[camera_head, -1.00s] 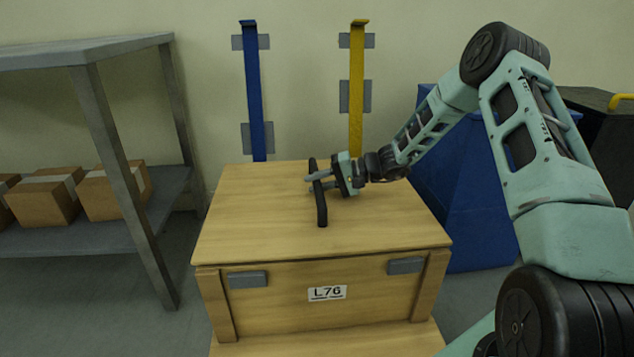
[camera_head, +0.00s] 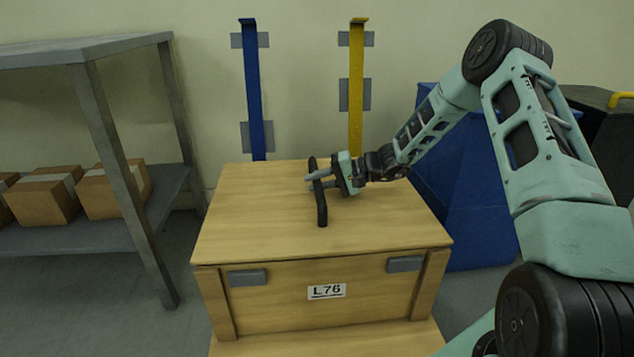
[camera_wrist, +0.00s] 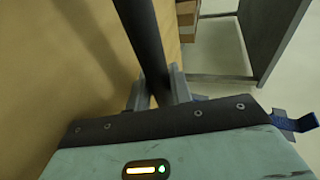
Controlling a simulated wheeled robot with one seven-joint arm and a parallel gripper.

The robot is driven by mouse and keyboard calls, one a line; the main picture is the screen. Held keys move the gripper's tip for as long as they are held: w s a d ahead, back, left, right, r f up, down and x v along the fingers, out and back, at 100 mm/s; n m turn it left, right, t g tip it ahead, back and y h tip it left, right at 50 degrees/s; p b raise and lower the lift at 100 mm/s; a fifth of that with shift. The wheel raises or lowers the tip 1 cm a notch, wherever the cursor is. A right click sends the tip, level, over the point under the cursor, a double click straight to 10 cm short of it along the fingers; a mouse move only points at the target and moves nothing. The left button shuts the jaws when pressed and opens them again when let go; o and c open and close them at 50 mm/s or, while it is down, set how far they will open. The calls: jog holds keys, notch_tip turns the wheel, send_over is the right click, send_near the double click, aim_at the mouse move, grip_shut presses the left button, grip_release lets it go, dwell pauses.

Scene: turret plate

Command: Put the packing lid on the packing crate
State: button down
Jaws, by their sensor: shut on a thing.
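The packing lid (camera_head: 265,215) is a flat light-wood panel with a black bar handle (camera_head: 321,205) on top. It lies level over the wooden packing crate (camera_head: 370,295), which has an L76 label and grey plates on its front. The lid's front edge lines up closely with the crate's top; I cannot see the back edge contact. My gripper (camera_head: 318,181) is shut on the handle, coming in from the right. In the wrist view, the fingers (camera_wrist: 159,92) close around the black handle (camera_wrist: 146,38), with the lid's wood (camera_wrist: 60,60) at left.
A grey metal shelf (camera_head: 130,200) with cardboard boxes (camera_head: 45,195) stands at left. A blue bracket (camera_head: 252,90) and a yellow bracket (camera_head: 356,90) are on the wall behind. A blue container (camera_head: 465,220) and a dark bin (camera_head: 605,130) stand at right.

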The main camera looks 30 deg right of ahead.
jog(key=shift+w+f, duration=0.1)
jog(key=c, duration=1.2)
grip_release()
jog(key=shift+o, duration=0.2)
jog(key=shift+f, duration=0.25)
jog(key=shift+s+d+r, duration=0.25)
jog(key=shift+s+d, duration=0.1)
jog(key=shift+d, duration=0.1)
jog(key=p+v, duration=0.2)
jog(key=v, duration=0.3)
jog(key=p+v, duration=0.2)
jog(key=v, duration=0.3)
jog(key=p+v, duration=0.2)
jog(key=v, duration=0.3)
jog(key=shift+w+r, duration=0.1)
jog(key=shift+r, duration=0.2)
jog(key=shift+s+d+r+p, duration=0.1)
jog(key=shift+s+d+p, duration=0.2)
jog(key=shift+s+d, duration=0.15)
